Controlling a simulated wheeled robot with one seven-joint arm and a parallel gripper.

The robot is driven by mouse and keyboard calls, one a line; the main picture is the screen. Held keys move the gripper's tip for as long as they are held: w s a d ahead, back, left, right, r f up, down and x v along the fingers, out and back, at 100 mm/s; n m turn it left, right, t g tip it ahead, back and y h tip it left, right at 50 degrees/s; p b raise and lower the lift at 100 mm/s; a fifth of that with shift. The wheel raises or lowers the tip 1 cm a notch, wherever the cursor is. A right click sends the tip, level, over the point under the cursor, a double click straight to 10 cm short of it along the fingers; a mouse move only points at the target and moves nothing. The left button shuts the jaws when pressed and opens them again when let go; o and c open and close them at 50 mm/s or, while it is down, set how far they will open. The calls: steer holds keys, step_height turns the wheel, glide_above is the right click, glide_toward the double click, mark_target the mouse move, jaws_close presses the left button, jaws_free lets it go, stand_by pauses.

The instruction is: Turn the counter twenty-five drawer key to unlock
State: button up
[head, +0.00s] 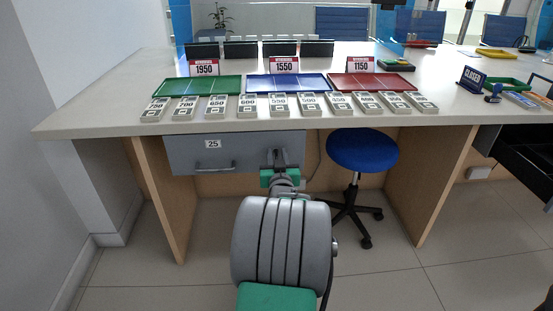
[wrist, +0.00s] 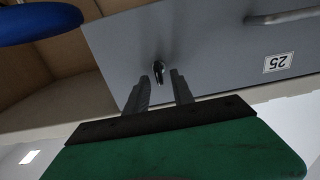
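The grey counter drawer (head: 245,140) with the "25" label (head: 212,144) is closed under the white counter. It also shows, turned upside down, in the wrist view (wrist: 215,45). A small dark metal key (wrist: 158,69) sits at its face, away from the handle. In the head view my gripper hides the key. My gripper (head: 277,158) is in front of the right part of the drawer. In the wrist view my gripper (wrist: 163,79) has its two fingers apart, with the key just ahead of and between the tips, nearer the left finger. No contact is clear.
A blue stool (head: 362,150) stands right of the drawer, under the counter. The counter top holds green (head: 197,86), blue (head: 288,88) and red (head: 372,86) trays and a row of banknote bundles (head: 278,104). The drawer handle (head: 215,169) is left of my gripper.

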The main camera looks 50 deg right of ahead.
steer(key=shift+c, duration=0.2)
jaws_close()
stand_by(0.3)
